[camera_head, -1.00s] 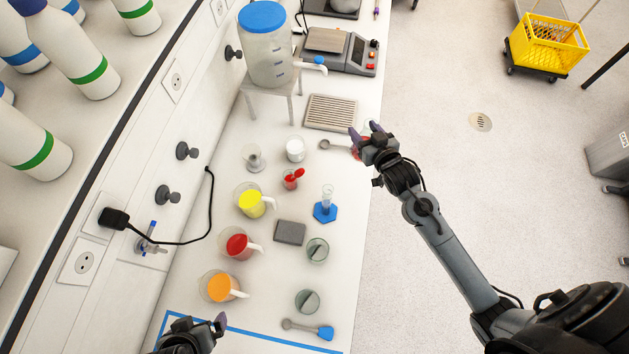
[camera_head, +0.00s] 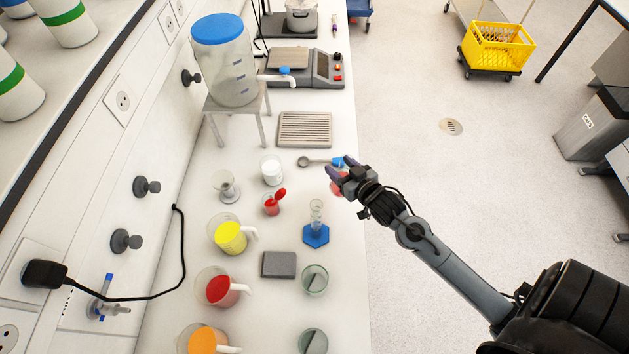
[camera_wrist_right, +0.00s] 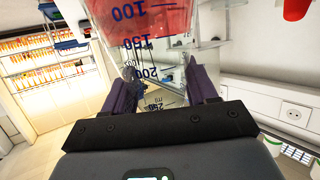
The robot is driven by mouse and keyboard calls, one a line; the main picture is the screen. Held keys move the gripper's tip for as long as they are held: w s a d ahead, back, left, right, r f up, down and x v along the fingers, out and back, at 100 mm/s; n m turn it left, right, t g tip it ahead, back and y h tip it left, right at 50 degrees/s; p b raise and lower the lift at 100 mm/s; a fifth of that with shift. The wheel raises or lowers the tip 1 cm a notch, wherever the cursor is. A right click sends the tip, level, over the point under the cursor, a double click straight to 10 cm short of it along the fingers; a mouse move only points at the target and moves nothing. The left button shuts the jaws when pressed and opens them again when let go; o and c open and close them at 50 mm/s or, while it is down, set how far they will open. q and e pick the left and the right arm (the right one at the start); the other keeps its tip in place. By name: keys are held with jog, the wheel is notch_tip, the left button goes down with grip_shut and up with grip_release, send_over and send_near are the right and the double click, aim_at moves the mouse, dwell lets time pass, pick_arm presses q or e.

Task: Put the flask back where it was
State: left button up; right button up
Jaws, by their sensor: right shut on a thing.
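The flask is held by my right gripper (camera_head: 341,169), which is shut on it at the right edge of the bench. In the head view only a small red part of the flask (camera_head: 337,190) shows beside the fingers. In the right wrist view the clear flask (camera_wrist_right: 150,48) sits between both fingers of the gripper (camera_wrist_right: 162,88). It has blue volume marks and red liquid. Whether its base touches the bench cannot be told. My left gripper is not in view.
A grey slatted rack (camera_head: 305,128) is further back.

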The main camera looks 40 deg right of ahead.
jog(key=shift+w+a+f, duration=0.7)
jog(key=shift+w+f, duration=0.4)
jog(key=shift+f, duration=0.3)
jog(key=shift+w+a+f, duration=0.7)
jog(key=shift+w+f, duration=0.45)
jog(key=shift+f, duration=0.3)
jog(key=shift+w+a+f, duration=0.7)
jog(key=shift+w+f, duration=0.4)
jog(key=shift+f, duration=0.3)
jog(key=shift+f, duration=0.1)
jog(key=o, duration=1.3)
jog(key=shift+f, duration=0.1)
